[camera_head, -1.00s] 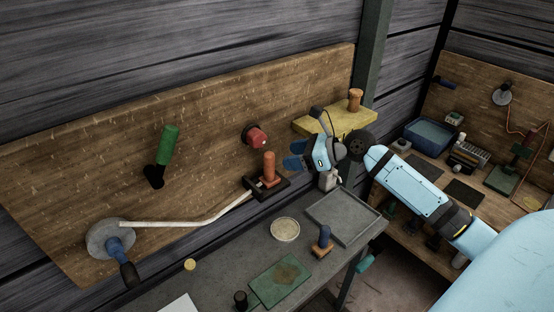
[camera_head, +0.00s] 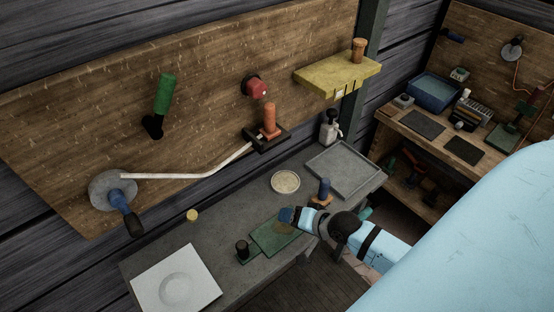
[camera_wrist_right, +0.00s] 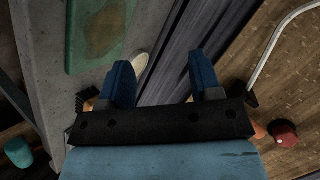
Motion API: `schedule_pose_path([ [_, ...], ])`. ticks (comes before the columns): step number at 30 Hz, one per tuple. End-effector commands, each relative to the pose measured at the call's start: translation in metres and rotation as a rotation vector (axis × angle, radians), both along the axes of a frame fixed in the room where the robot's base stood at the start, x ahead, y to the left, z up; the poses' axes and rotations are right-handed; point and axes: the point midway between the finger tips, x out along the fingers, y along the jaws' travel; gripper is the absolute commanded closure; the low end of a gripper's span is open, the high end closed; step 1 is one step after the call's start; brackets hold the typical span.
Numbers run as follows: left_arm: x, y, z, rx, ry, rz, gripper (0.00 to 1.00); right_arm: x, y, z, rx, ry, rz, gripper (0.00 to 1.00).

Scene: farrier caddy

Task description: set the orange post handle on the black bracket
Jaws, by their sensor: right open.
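The orange post handle (camera_head: 269,118) stands upright at the black bracket (camera_head: 262,143), low on the wooden wall board. Its lower end is at the bracket, but its exact seating is too small to tell. A bent white bar (camera_head: 205,174) runs from a grey disc to the bracket. My right gripper (camera_head: 288,215) is below, over the bench's front part near the green mat, well apart from the handle. In the right wrist view its blue fingers (camera_wrist_right: 162,82) are spread with nothing between them. The handle (camera_wrist_right: 259,130) is partly hidden there. My left gripper is out of view.
A red knob (camera_head: 256,88) is above the bracket. A yellow shelf (camera_head: 325,77) with a brown peg juts out to the right.

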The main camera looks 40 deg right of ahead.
Motion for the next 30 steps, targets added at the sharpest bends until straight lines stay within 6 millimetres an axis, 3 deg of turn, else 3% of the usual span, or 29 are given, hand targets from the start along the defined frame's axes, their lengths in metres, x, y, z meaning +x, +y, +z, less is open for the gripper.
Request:
schedule_pose_path([
  [1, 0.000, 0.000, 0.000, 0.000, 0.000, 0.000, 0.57, -0.017, 0.022, -0.015, -0.135, -0.036, 0.087, 0.42],
  [3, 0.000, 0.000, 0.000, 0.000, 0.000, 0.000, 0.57, -0.034, 0.047, -0.028, -0.335, -0.100, 0.215, 0.42],
  [6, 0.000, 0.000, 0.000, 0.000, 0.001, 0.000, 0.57, -0.054, 0.078, -0.038, -0.571, -0.178, 0.371, 0.42],
  [10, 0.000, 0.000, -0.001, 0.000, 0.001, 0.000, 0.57, -0.070, 0.104, -0.044, -0.770, -0.247, 0.505, 0.42],
  [15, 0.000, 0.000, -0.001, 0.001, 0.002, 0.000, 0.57, -0.076, 0.114, -0.045, -0.857, -0.278, 0.563, 0.42],
  [30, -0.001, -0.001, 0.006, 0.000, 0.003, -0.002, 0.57, -0.076, 0.113, -0.038, -0.857, -0.277, 0.562, 0.42],
])
